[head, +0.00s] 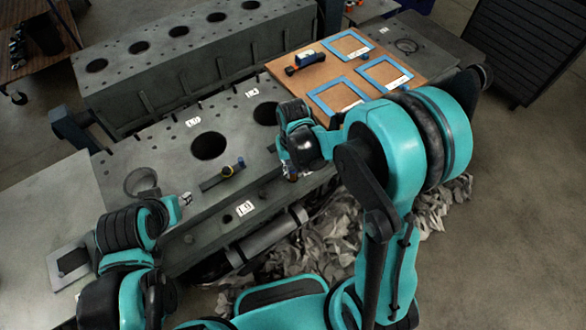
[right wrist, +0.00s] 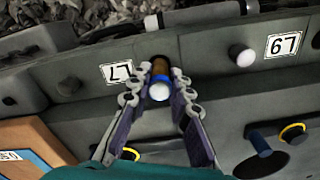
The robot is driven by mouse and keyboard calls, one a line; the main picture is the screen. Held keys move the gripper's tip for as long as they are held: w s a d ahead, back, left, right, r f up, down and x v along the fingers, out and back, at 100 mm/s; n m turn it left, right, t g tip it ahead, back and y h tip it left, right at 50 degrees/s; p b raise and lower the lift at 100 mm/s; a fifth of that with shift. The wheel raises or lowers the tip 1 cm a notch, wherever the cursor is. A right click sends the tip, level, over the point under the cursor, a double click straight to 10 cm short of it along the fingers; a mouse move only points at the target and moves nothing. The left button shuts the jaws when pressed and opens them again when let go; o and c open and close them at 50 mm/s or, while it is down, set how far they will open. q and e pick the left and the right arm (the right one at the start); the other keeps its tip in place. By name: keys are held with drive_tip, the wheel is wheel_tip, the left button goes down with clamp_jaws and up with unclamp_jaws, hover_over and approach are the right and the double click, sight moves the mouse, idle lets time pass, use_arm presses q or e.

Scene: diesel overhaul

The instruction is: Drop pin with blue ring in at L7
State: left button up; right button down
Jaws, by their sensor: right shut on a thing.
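My right gripper (head: 291,172) is at the right part of the near engine block's front side. The right wrist view shows its fingers (right wrist: 162,76) shut on a pin (right wrist: 160,89) with a brownish body, a blue band and a pale round end. The pin is beside the L7 label (right wrist: 118,72), over the ledge. The hole at L7 is hidden, so I cannot tell whether the pin's far end is in it. My left gripper (head: 186,199) is over the block's left end, too small to tell open or shut.
A pale round peg (right wrist: 242,55) stands by another label (right wrist: 284,45). Dark pieces with blue and yellow rings (right wrist: 265,141) lie on the block (head: 160,150), which has large bores. A brown board with blue frames (head: 345,75) is behind. Crumpled grey sheets (head: 320,240) lie in front.

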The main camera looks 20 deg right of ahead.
drive_tip(key=shift+f+b, duration=1)
drive_tip(key=shift+f, duration=0.2)
drive_tip(key=shift+f, duration=0.15)
drive_tip(key=shift+f+b, duration=0.15)
drive_tip(key=shift+b, duration=0.25)
drive_tip(key=c, duration=1.8)
unclamp_jaws()
drive_tip(key=shift+f, duration=0.1)
drive_tip(key=o, duration=0.5)
drive_tip(key=o, duration=0.4)
